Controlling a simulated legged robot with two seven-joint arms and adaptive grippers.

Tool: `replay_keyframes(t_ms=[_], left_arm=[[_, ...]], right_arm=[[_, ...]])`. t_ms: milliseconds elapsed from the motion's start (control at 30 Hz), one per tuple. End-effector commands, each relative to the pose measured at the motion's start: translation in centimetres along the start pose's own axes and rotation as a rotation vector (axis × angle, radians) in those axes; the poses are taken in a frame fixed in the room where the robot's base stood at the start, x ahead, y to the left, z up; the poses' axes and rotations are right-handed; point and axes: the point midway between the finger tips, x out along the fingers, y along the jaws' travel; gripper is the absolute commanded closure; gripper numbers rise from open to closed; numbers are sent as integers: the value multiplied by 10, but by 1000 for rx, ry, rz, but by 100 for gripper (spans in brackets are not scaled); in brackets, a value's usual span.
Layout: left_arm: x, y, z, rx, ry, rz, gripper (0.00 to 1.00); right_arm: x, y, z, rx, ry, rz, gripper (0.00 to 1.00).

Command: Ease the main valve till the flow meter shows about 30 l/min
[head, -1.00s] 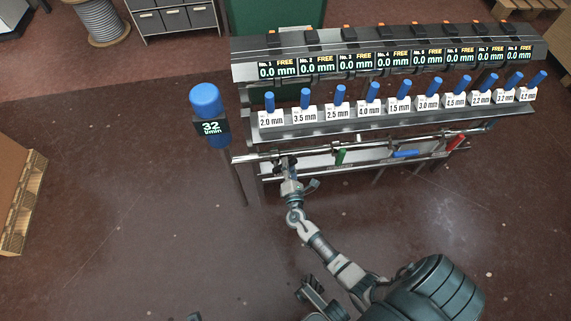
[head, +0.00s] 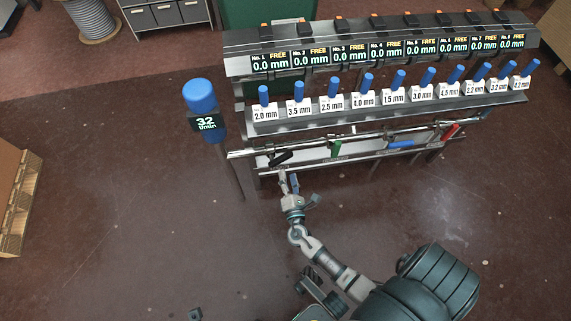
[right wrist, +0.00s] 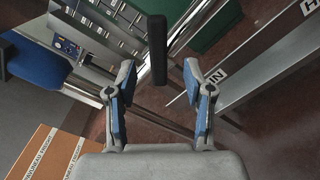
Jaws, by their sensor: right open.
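The flow meter (head: 207,122) is a dark display under a blue cap at the left end of the bench; it reads 32 l/min. The main valve's black lever (head: 281,158) sits on the pipe at the rack's left end, slanting in the head view. It also shows in the right wrist view as a black bar (right wrist: 157,50), beyond the fingertips. My right gripper (head: 288,179) is open and empty, just in front of the lever and apart from it. Its two blue-padded fingers show spread in the right wrist view (right wrist: 159,78). My left gripper is not clearly seen.
Green (head: 336,149), blue (head: 401,144) and red (head: 451,131) handles sit farther right along the pipes. Above them stands a shelf (head: 300,122) of labelled blue-topped pieces and a row of 0.0 mm displays (head: 300,58). The floor in front is clear.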

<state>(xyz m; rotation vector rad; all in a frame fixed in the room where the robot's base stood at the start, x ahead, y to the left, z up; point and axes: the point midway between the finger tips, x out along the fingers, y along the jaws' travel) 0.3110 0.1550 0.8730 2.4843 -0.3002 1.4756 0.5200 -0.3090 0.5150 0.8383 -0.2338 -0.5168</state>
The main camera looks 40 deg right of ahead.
Motion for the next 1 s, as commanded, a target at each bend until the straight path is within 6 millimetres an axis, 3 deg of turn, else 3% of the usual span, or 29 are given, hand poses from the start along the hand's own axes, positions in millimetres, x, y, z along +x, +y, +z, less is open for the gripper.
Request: replay_keyframes(t_ms=[100, 300, 867, 1000], left_arm=[[0, 0, 0, 0, 0, 0, 100], [0, 0, 0, 0, 0, 0, 100], [0, 0, 2, -1, -2, 0, 100], [0, 0, 0, 0, 0, -1, 100]], right_arm=[[-22, -1, 0, -1, 2, -1, 48], [-40, -1, 0, 1, 0, -1, 48], [-41, 0, 0, 1, 0, -1, 48], [-44, 3, -8, 69, 59, -5, 48]])
